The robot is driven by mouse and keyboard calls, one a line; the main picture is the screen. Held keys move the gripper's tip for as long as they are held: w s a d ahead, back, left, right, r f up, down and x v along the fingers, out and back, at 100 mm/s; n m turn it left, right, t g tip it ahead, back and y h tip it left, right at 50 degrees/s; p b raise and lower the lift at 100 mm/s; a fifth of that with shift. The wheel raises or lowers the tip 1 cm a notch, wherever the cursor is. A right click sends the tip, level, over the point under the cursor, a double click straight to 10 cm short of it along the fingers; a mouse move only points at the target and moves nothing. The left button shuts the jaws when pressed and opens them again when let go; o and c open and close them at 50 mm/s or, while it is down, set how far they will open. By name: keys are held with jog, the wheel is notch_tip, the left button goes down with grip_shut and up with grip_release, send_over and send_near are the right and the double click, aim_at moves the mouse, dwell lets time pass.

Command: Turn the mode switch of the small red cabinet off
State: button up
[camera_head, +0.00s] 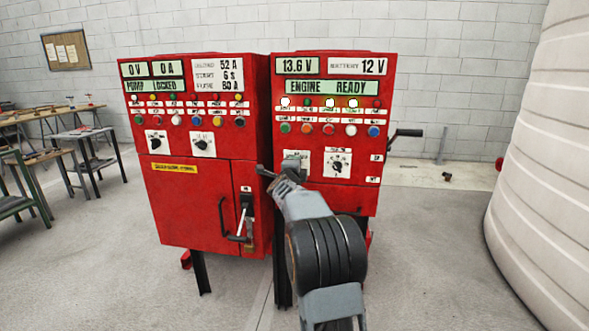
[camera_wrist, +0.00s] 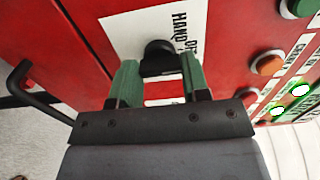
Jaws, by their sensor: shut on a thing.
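The small red cabinet (camera_head: 378,95) is the right one of two, with "ENGINE READY" on its display. Its mode switch is a black knob (camera_wrist: 158,55) on a white plate (camera_wrist: 120,35) with "HAND" and another partly covered word. My gripper (camera_wrist: 160,80) has its two green fingers closed on either side of this knob. In the head view my gripper (camera_head: 280,172) is at the cabinet's left plate (camera_head: 296,156) and covers most of it. The knob's exact pointing direction is hard to tell.
A second switch (camera_head: 338,164) sits just right on the same cabinet. Lit lamps and coloured buttons (camera_head: 329,129) run above. The wider red cabinet (camera_head: 190,210) stands to the left. A black bar handle (camera_wrist: 32,92) shows in the wrist view. A big white tank (camera_head: 545,170) is at right.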

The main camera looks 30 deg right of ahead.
jog(key=o, duration=0.9)
jog(key=v, duration=1.3)
jog(key=shift+s+a+b, duration=0.3)
jog(key=shift+b, duration=0.05)
jog(key=a+f+n+g+y+p, duration=0.1)
jog(key=a+f+n+y+p, duration=0.1)
jog(key=a+f+n+y, duration=0.9)
jog(key=s+a+r+n+g+y+p, duration=0.2)
jog(key=s+a+r+n+g+p, duration=0.25)
jog(key=s+n, duration=0.45)
jog(key=s+a+r+n+g+p, duration=0.1)
jog(key=s+a+r+n+p, duration=0.1)
jog(key=s+p, duration=0.2)
jog(key=s+a+r+n+g+p, duration=0.1)
jog(key=s+a+r+n+p, duration=0.1)
jog(key=s, duration=0.4)
jog(key=s+a+r+n+g+p, duration=0.2)
jog(key=s+r+n+p, duration=0.1)
jog(key=s+r+p, duration=0.1)
jog(key=shift+s+a+p, duration=0.15)
jog(key=shift+s+p, duration=0.35)
jog(key=shift+p, duration=0.6)
